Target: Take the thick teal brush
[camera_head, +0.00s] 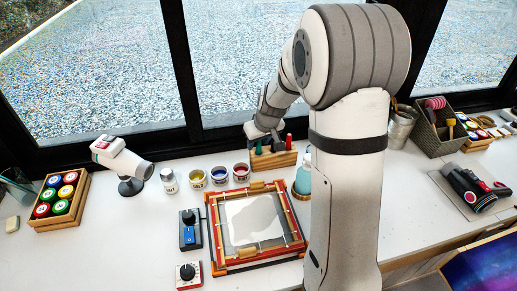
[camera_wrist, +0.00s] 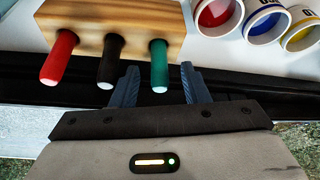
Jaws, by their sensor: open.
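The thick teal brush (camera_wrist: 158,62) stands in a wooden block (camera_wrist: 110,14), its handle end toward the wrist camera. A black-handled brush (camera_wrist: 111,62) and a red-handled brush (camera_wrist: 58,58) stand beside it in the same block. My gripper (camera_wrist: 160,70) is open, with one finger on each side of the teal handle's end in the wrist view. Clear gaps show between handle and fingers. In the head view the block (camera_head: 276,159) stands near the window, the teal brush (camera_head: 258,147) at its left end and my gripper just above it.
Dye cups (camera_head: 219,174) stand left of the block. A framed screen (camera_head: 255,226) lies in front, with a teal bottle (camera_head: 303,178) close to the block's right. The dark window frame (camera_head: 190,143) runs close behind. A tray of jars (camera_head: 60,199) sits far left.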

